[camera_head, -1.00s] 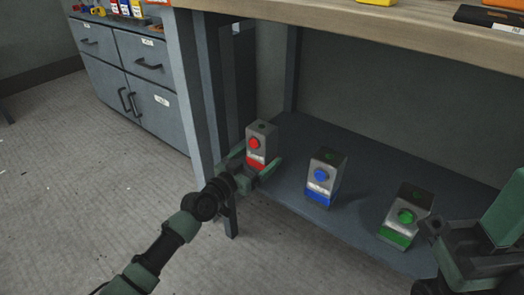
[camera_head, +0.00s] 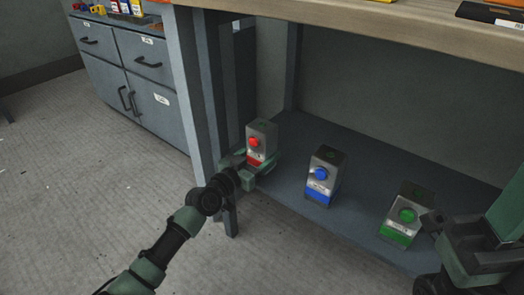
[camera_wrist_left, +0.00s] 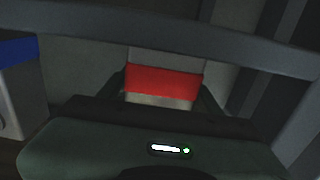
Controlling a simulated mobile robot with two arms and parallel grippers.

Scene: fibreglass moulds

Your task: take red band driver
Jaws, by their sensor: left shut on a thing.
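The red band driver (camera_head: 261,141) is a grey box with a red knob and a red band. It stands upright on the lower shelf at its left end. My left gripper (camera_head: 255,165) is shut on its lower part. In the left wrist view the red band (camera_wrist_left: 162,80) of the driver shows between the fingers of my left gripper (camera_wrist_left: 163,95). My right gripper (camera_head: 462,235) is at the lower right of the head view, near the green band driver; its fingertips are not clear.
A blue band driver (camera_head: 323,175) and a green band driver (camera_head: 406,215) stand on the lower shelf (camera_head: 290,205) to the right. A bench leg (camera_head: 197,90) stands close on the left. The bench top (camera_head: 350,30) is overhead. A grey cabinet (camera_head: 130,75) stands at left.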

